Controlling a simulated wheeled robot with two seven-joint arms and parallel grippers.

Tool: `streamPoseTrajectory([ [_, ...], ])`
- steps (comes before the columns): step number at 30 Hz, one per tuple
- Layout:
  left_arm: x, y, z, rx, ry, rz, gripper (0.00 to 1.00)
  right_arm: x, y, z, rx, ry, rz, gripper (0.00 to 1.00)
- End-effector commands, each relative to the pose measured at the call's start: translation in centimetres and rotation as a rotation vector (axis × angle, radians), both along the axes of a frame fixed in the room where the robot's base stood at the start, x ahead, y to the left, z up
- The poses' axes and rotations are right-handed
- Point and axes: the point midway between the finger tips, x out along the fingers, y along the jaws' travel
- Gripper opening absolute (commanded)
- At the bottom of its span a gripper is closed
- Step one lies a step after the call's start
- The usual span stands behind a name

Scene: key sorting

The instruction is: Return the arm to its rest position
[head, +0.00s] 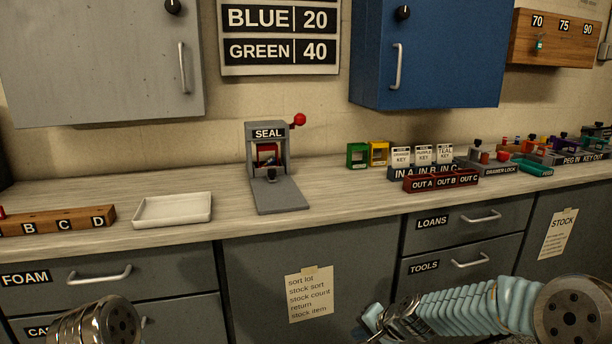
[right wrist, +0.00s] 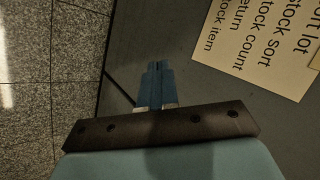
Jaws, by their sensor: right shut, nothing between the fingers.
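My right arm (head: 460,308) comes in from the lower right in the head view, below the counter edge and in front of the lower cabinets. My right gripper (head: 370,322) is at its left end, beside the lower right of the paper list (head: 309,293). In the right wrist view the blue fingers of the right gripper (right wrist: 155,66) are together, with nothing between them. A silver part of my left arm (head: 95,322) shows at the lower left; its gripper is out of view.
The counter (head: 350,208) holds a white tray (head: 173,210), a grey SEAL press (head: 271,170), and a wooden block marked B, C, D (head: 60,220). Key bins (head: 440,181) stand to the right. Drawer handles (head: 483,261) stick out near my right arm. Speckled floor (right wrist: 45,80) shows below.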

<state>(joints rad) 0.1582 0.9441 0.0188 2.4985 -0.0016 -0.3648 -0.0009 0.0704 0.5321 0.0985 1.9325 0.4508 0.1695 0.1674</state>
Motion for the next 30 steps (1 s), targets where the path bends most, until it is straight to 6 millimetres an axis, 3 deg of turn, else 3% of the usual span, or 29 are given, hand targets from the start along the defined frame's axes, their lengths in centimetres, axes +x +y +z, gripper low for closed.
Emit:
streamPoseTrajectory([
  [1, 0.0, 0.0, 0.0, 0.000, 0.000, 0.000, 0.95, -2.4, 0.1, -4.2, -0.049, 0.050, 0.038, 0.00],
  [6, 0.0, 0.0, 0.0, 0.000, 0.000, 0.000, 0.95, -12.0, 0.3, -15.4, -0.198, 0.160, 0.221, 0.00],
  [10, 0.0, 0.0, 0.0, 0.000, 0.000, 0.000, 0.95, -19.9, 0.9, -20.5, -0.250, 0.217, 0.377, 0.00],
  [12, 0.0, 0.0, 0.0, 0.000, 0.000, 0.000, 0.95, -23.3, 1.3, -21.9, -0.257, 0.234, 0.445, 0.00],
  [15, 0.0, 0.0, 0.0, 0.000, 0.000, 0.000, 0.95, -26.7, 1.8, -22.8, -0.255, 0.246, 0.512, 0.00],
  [18, 0.0, 0.0, 0.0, 0.000, 0.000, 0.000, 0.95, -28.2, 2.0, -23.1, -0.251, 0.249, 0.544, 0.00],
  [30, 0.0, 0.0, 0.0, 0.000, 0.000, 0.000, 0.95, -28.4, 2.0, -23.2, -0.251, 0.249, 0.547, 0.00],
])
